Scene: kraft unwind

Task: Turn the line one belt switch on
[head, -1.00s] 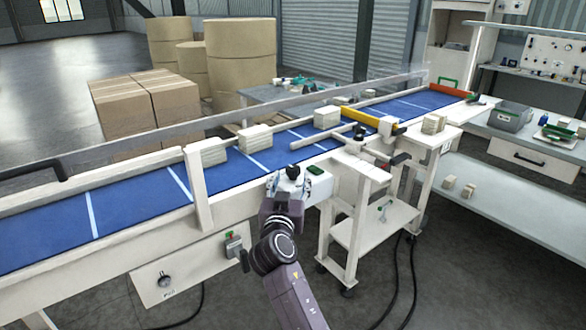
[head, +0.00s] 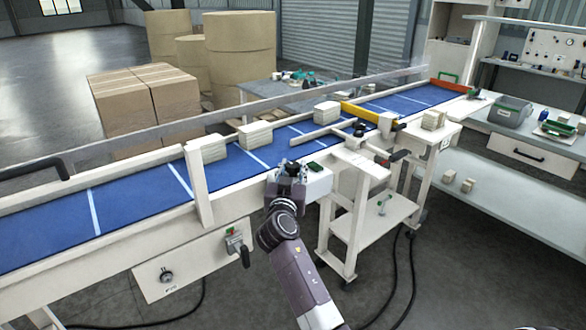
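A white control panel (head: 196,262) hangs below the front of the blue conveyor belt (head: 140,197). It carries a round dark knob (head: 166,276) with a small label that I cannot read. A small grey switch box with a black lever (head: 236,243) sits at the panel's upper right; the lever hangs down. I cannot tell which of these is the line one switch. My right gripper (head: 290,168) is at the belt's front edge, above and right of the panel and apart from both controls. Its fingers are too small and dark to read. My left gripper is not in view.
Pale stacks (head: 255,135) stand on the belt. A white post (head: 198,185) rises at its front edge, left of my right gripper. A white cart (head: 375,215) stands to the right, with black cables on the floor. The floor before the panel is clear.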

